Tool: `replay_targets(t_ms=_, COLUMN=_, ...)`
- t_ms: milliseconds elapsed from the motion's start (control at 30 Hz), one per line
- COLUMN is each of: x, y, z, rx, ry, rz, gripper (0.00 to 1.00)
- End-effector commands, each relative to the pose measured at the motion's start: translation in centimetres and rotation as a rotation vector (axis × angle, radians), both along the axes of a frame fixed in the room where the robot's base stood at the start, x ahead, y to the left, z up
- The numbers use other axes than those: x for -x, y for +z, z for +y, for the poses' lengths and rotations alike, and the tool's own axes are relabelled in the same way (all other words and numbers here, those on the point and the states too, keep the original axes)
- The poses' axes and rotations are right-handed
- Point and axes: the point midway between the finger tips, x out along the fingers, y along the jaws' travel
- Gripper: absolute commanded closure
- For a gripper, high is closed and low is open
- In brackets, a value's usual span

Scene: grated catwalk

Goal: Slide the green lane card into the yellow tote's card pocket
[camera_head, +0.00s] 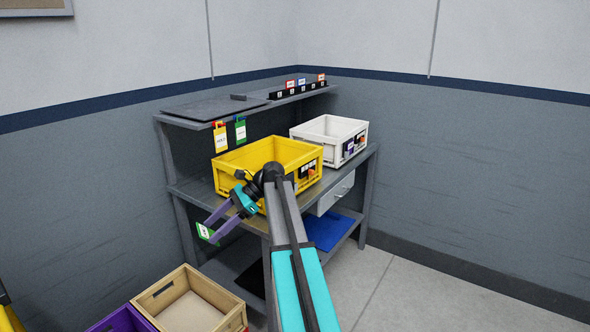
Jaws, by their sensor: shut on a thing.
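My gripper (212,228) has purple fingers and is shut on a small white card with a green edge, the green lane card (203,232). It holds the card in front of the workbench, left of and below the yellow tote (230,180). The card is tilted and apart from the tote. The yellow tote stands open on the bench top. A dark patch with small labels (308,170) shows on its right-hand face. My arm hides part of the tote's near side, and I cannot make out the card pocket clearly.
A white tote (318,143) stands behind right on the bench. A yellow card (220,139) and another green card (240,129) hang from the upper shelf (195,122). A wooden crate (172,282) and a purple bin (118,322) sit low at front left. Floor at right is clear.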

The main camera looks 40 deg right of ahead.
Motion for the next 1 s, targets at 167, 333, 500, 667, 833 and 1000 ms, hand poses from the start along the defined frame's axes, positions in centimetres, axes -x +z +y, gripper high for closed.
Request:
replay_targets(t_ms=167, x=0.3, y=0.9, z=-4.6, rx=-0.137, ry=-0.187, rz=-0.054, gripper=0.63)
replay_targets(t_ms=333, x=0.8, y=2.0, z=-9.3, rx=-0.260, ry=-0.367, rz=-0.134, gripper=0.63)
replay_targets(t_ms=500, x=2.0, y=3.4, z=-15.0, rx=-0.367, ry=-0.547, rz=-0.233, gripper=0.63)
replay_targets(t_ms=667, x=3.7, y=4.8, z=-20.7, rx=-0.447, ry=-0.702, rz=-0.340, gripper=0.63)
replay_targets(t_ms=833, x=6.2, y=6.1, z=-26.7, rx=-0.502, ry=-0.838, rz=-0.446, gripper=0.63)
replay_targets(t_ms=1000, x=8.3, y=7.0, z=-30.7, rx=-0.529, ry=-0.917, rz=-0.518, gripper=0.63)
